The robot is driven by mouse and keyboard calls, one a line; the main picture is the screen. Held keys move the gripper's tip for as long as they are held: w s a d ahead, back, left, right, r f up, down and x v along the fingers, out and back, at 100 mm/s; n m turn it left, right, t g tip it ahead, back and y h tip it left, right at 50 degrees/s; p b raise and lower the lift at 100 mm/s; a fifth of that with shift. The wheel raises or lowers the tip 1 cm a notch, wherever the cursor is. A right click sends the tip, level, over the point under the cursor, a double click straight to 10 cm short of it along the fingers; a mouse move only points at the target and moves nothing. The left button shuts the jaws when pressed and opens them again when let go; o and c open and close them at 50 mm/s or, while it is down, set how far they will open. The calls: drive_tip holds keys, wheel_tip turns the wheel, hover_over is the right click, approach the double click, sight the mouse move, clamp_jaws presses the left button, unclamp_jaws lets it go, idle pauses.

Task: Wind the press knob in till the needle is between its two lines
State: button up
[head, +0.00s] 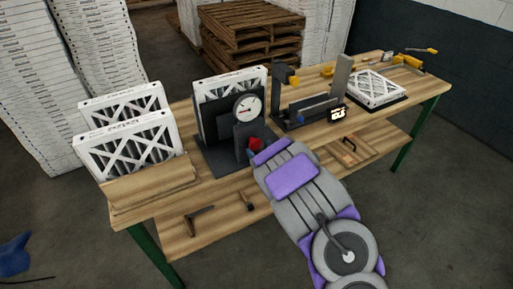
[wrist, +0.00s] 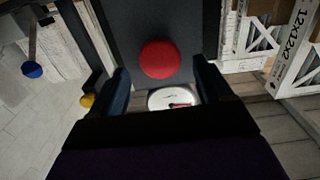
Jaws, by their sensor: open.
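The press (head: 220,148) stands on the bench, a dark frame with a white boxed filter (head: 230,83) upright in it. Its round white gauge (head: 247,108) faces me; a dark needle shows, but the two lines are too small to make out. The red press knob (head: 255,144) is low on the front, partly covered by my arm. In the wrist view the red knob (wrist: 160,59) lies ahead of and between the open fingers of my gripper (wrist: 162,80), with space on both sides. Part of the gauge (wrist: 172,99) shows below it, with a red mark.
Two boxed filters (head: 135,143) stand in a wooden holder (head: 150,187) at left. A dark fixture (head: 305,110) with a small display (head: 337,115) is right of the press. Another filter (head: 374,88) lies flat farther right. Tools rest on the lower shelf (head: 225,220).

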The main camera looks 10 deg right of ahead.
sight(256, 144)
drive_tip(key=shift+x, duration=1.75)
drive_tip(key=c, duration=1)
drive_tip(key=shift+r, duration=0.1)
